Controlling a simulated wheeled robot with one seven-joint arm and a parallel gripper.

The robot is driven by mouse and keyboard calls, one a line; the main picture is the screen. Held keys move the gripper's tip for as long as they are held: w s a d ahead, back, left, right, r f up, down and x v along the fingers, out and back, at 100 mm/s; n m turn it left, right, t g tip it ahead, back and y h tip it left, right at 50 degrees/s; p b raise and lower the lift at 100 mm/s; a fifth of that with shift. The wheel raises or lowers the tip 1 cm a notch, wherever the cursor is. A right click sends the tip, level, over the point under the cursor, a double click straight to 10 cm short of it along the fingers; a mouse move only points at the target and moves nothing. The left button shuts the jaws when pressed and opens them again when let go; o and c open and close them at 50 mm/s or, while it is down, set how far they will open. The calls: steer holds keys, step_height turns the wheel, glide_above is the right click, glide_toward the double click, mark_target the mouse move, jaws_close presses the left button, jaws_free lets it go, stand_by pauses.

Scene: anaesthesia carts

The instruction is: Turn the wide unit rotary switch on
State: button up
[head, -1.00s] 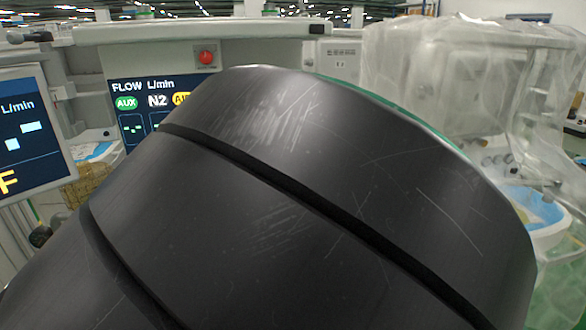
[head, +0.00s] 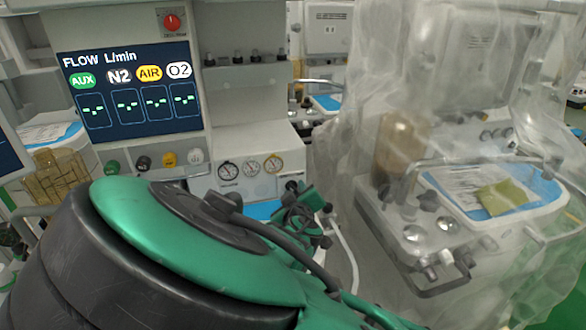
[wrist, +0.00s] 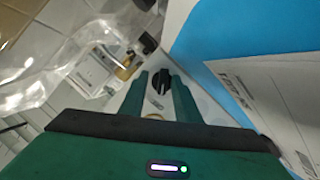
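My gripper (wrist: 161,82) shows in the wrist view with its two green fingers apart and a gap between them. In the head view my gripper (head: 305,218) is small and partly hidden by my green and black arm, in front of the wide unit with the flow screen (head: 130,90). The black knob cannot be made out there. A red round knob (head: 172,21) sits above the screen.
Coloured flow knobs (head: 168,159) and round gauges (head: 250,168) are on the unit's front. A plastic-draped cart (head: 450,120) with a blue-lined tray (head: 548,200) stands on the right. In the wrist view, a blue surface (wrist: 250,35) and white paper (wrist: 270,95) lie close on the right.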

steer(key=shift+a, duration=0.15)
steer(key=shift+a+r, duration=0.1)
steer(key=shift+a, duration=0.15)
jaws_close()
